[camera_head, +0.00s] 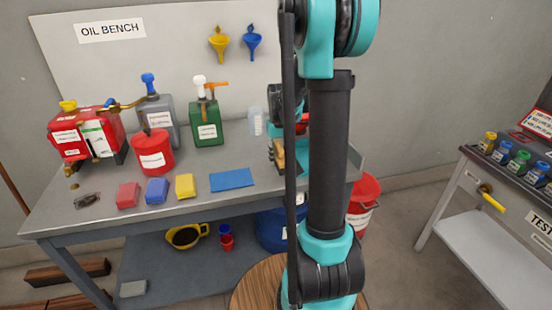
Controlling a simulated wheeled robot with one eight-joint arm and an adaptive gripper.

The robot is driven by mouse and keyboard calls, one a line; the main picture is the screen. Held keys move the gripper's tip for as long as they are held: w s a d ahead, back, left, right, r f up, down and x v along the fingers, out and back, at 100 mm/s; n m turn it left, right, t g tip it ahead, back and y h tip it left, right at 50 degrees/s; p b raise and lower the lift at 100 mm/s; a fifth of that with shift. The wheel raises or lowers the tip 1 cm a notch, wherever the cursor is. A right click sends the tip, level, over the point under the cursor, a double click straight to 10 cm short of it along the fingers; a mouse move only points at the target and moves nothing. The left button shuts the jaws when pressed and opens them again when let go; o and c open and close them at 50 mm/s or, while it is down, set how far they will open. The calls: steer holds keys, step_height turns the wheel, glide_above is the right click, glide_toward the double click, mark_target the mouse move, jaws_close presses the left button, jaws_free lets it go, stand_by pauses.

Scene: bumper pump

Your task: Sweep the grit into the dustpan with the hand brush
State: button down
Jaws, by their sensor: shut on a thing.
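My gripper (279,141) is over the right part of the grey bench (225,205), partly hidden behind my own arm. It is shut on a tan, wooden-looking piece that I take to be the hand brush (279,157), low at the bench top. Its bristles are too small and too covered to make out, and I cannot tell whether they touch the bench. I cannot make out the grit or the dustpan; my upright arm covers much of that end of the bench.
A blue cloth (232,180), a yellow block (185,187), a blue block (157,191) and a red block (128,195) lie left of the gripper. Behind stand a green can (207,130) and a clear bottle (256,121). A red bucket (365,200) is at right.

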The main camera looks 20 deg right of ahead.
mark_target(294, 161)
steer(key=shift+s+d, duration=0.1)
steer(key=shift+d, duration=0.6)
steer(key=shift+d+r, duration=0.15)
steer(key=shift+d, duration=1.1)
steer(key=shift+d, duration=0.35)
steer(key=shift+d+r, duration=0.1)
steer(key=shift+d, duration=0.55)
steer(key=shift+d, duration=0.2)
steer(key=shift+d+r, duration=0.2)
steer(key=shift+d, duration=1.55)
steer(key=shift+r, duration=0.1)
steer(key=shift+r, duration=2.85)
